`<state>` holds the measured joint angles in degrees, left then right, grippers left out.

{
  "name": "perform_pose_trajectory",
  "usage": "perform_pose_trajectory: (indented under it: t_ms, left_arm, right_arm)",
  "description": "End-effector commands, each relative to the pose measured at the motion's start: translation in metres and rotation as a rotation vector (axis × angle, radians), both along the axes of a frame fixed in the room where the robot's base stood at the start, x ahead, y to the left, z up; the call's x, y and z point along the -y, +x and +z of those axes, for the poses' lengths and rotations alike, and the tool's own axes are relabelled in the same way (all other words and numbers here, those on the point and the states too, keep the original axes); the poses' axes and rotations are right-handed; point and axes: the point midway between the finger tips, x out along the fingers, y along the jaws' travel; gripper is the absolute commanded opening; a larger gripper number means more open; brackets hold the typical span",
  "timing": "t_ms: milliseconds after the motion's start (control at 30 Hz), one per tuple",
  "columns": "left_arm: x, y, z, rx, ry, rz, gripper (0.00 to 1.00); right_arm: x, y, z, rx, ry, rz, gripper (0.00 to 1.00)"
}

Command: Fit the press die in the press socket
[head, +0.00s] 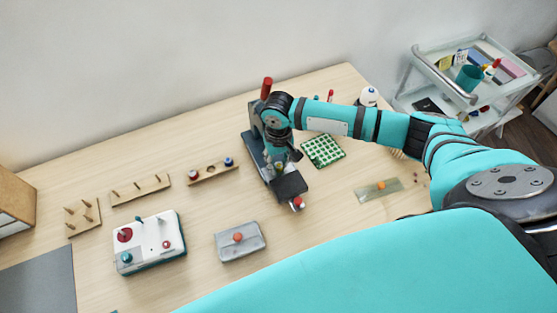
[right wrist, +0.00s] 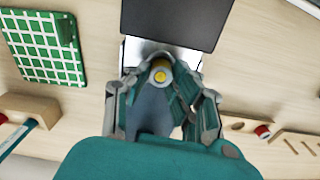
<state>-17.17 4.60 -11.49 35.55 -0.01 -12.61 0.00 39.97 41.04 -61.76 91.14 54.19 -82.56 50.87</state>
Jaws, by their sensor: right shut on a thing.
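The dark press (head: 255,150) stands at the back middle of the table, with a red handle (head: 266,88) on top and a dark plate (head: 290,187) at its front. That plate also shows at the top of the right wrist view (right wrist: 175,22). My right gripper (head: 283,160) is down at the press, over its base. It is shut on a small round piece with a yellow centre and pale rim, seemingly the press die (right wrist: 160,75), between its fingertips. The press socket is hidden by the gripper; I cannot tell whether the die touches it. My left gripper is not in view.
A green gridded tray (head: 323,150) lies right of the press. A rack (head: 212,173) with small spools, a white control box (head: 150,241) and a grey box (head: 241,251) are to the left. The table's front middle is mostly clear.

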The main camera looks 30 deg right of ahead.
Motion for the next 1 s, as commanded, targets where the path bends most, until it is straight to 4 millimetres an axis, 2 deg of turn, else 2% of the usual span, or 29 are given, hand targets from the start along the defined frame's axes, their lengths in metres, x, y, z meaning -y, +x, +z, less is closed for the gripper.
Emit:
perform_pose_trajectory:
  t_ms: [1000]
  left_arm:
    - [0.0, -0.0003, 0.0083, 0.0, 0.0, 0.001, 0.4]
  right_arm:
    - [-0.0002, -0.0005, -0.0039, -0.001, 0.0, 0.001, 0.0]
